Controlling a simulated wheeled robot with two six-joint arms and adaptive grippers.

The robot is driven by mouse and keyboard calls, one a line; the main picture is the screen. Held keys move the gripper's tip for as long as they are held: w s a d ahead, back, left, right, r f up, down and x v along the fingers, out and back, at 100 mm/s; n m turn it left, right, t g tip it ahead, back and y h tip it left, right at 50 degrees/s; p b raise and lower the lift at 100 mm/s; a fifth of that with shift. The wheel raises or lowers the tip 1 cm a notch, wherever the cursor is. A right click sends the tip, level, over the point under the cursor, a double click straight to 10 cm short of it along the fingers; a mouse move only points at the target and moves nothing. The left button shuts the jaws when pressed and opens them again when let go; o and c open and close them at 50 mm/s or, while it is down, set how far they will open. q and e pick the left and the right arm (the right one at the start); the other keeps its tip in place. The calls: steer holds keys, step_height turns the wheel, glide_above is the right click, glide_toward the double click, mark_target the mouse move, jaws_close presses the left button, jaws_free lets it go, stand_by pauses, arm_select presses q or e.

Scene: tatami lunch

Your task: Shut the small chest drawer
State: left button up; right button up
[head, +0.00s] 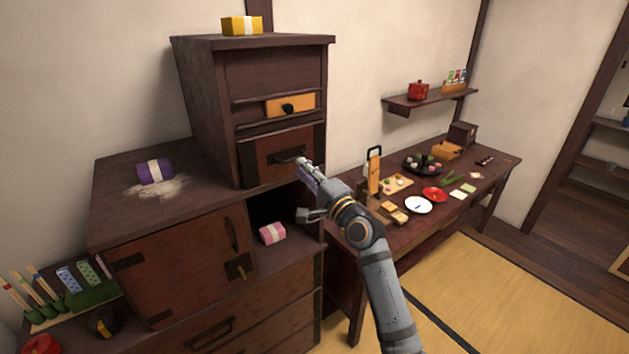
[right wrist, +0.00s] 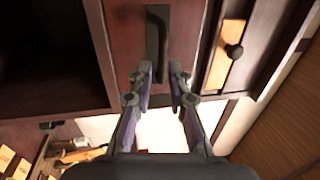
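The small dark chest (head: 205,105) stands on the lower cabinet. Its dark red drawer (head: 262,172) has a black bar handle (head: 284,157), and its front seems to stand a little forward of the chest's face. The drawer front (right wrist: 185,40) and handle (right wrist: 157,38) also show in the right wrist view. Above it is an orange panel with a black knob (head: 288,106). My right gripper (head: 304,168) is at the drawer's right side by the handle. Its two fingers are apart, with the handle's end at the gap between the tips; contact cannot be told. My left gripper is not in view.
The lower cabinet has a red-brown door (head: 185,268) and a dark opening with a pink box (head: 272,233). A purple bundle (head: 155,171) lies on its top, a yellow box (head: 242,26) on the chest. A laden table (head: 350,237) stands right.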

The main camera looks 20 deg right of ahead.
steer(key=v, duration=0.6)
steer(key=shift+s, duration=0.4)
steer(key=shift+d, duration=0.1)
steer(key=d+f+n+g+h, duration=0.1)
steer(key=d+f+g+h, duration=0.15)
steer(key=f, duration=1.35)
steer(key=d+f+n+g+h, duration=0.2)
steer(key=d+f+g, duration=0.1)
steer(key=f, duration=1.3)
steer(key=s+d+f+n+g+h, duration=0.1)
steer(key=s+f, duration=0.2)
steer(key=f, duration=0.4)
steer(key=s+d+f+n+g+h, duration=0.1)
steer(key=s+f+g, duration=0.1)
steer(key=s+f, duration=0.35)
steer(key=s+d+f+n+g, duration=0.3)
steer(key=s+f+n+g, duration=0.2)
steer(key=s+f, duration=1.55)
steer(key=s+f+n+g, duration=0.2)
steer(key=s+f, duration=0.2)
steer(key=s, duration=0.7)
steer(key=s+f+n+g+h, duration=0.1)
steer(key=s+f, duration=0.3)
steer(key=s, duration=0.7)
steer(key=shift+n+g, duration=0.65)
steer(key=shift+n, duration=0.05)
